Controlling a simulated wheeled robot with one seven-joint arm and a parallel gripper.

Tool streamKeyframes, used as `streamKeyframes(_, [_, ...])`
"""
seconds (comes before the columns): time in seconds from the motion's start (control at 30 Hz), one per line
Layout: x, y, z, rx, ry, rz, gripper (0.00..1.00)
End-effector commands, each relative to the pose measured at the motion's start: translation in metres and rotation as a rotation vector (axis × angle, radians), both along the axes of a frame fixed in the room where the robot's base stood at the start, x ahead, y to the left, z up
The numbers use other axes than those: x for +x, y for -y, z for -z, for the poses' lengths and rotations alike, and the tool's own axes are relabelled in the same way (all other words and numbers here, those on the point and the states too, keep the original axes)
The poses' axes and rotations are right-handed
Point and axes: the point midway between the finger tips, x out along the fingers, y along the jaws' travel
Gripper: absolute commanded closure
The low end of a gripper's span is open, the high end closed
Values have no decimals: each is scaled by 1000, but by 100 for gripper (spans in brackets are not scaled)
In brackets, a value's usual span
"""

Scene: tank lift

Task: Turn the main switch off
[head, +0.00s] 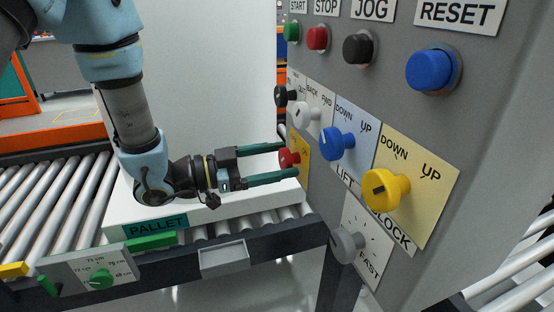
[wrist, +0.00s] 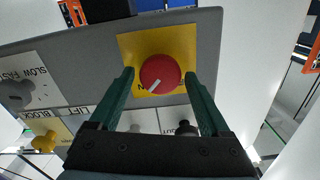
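The main switch (head: 288,158) is a red rotary knob on a yellow plate, on the left edge of the grey control panel. In the wrist view the red knob (wrist: 162,70) shows a white pointer mark slanting to the lower left, beside a partly hidden label ending in "N". My gripper (head: 291,160) is open, with its green fingers reaching toward the panel. In the wrist view the fingertips (wrist: 159,76) stand on both sides of the knob, with gaps visible. The fingers hide parts of the yellow plate.
A white knob (head: 306,113), black knob, blue lift knob (head: 336,144) and yellow block knob (head: 385,190) sit close by on the panel. Push buttons line its top, including blue reset (head: 430,69). A white pallet (head: 204,213) lies on the roller conveyor below my arm.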

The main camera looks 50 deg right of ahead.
Motion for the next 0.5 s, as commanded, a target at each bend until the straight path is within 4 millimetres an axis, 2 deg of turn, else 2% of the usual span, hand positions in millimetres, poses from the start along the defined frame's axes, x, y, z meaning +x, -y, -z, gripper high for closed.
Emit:
streamKeyframes(0.07, [0, 0, 0, 0, 0, 0, 29])
streamKeyframes(0.5, [0, 0, 0, 0, 0, 0, 79])
